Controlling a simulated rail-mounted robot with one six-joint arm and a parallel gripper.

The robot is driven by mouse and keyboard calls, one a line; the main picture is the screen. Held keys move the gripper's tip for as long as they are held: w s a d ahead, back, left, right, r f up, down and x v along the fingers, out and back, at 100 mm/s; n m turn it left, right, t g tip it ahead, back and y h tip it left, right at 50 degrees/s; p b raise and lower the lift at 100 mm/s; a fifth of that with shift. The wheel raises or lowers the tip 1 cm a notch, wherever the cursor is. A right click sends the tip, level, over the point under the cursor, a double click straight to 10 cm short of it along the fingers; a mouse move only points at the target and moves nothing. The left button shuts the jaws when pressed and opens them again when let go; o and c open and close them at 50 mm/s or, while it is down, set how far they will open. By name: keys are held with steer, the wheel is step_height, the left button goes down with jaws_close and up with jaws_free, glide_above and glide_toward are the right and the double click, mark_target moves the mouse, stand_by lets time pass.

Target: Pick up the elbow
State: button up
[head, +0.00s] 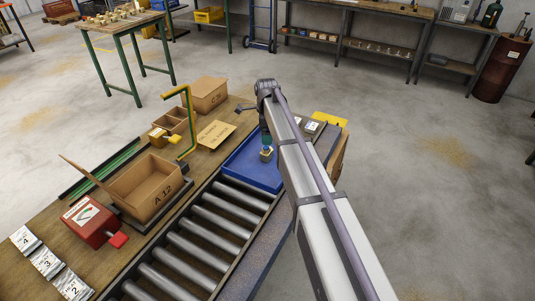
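A blue tray (242,170) lies at the far end of the roller conveyor, partly hidden by my arm. My gripper (266,153) shows as a small yellowish and dark shape beside the arm, over the tray. It is too small to tell whether its fingers are open or shut. I cannot make out the elbow for certain; anything brass at the fingertips blends with the yellowish shape, and my arm covers the tray's right part.
A cardboard box marked A 12 (146,190) stands left of the rollers (205,232). A red device (92,222) is beside it. A green and yellow bent post (189,120) rises near small cardboard bins (172,122).

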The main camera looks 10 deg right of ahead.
mark_target(267, 147)
step_height(267, 147, down, 5)
steer(key=b, duration=0.4)
steer(key=shift+f+b, duration=0.2)
steer(key=shift+b, duration=0.15)
step_height(267, 147, down, 5)
steer(key=b, duration=0.5)
steer(key=shift+w+f, duration=0.1)
steer(key=shift+f, duration=0.05)
steer(key=shift+r, duration=0.25)
steer(key=shift+c, duration=0.4)
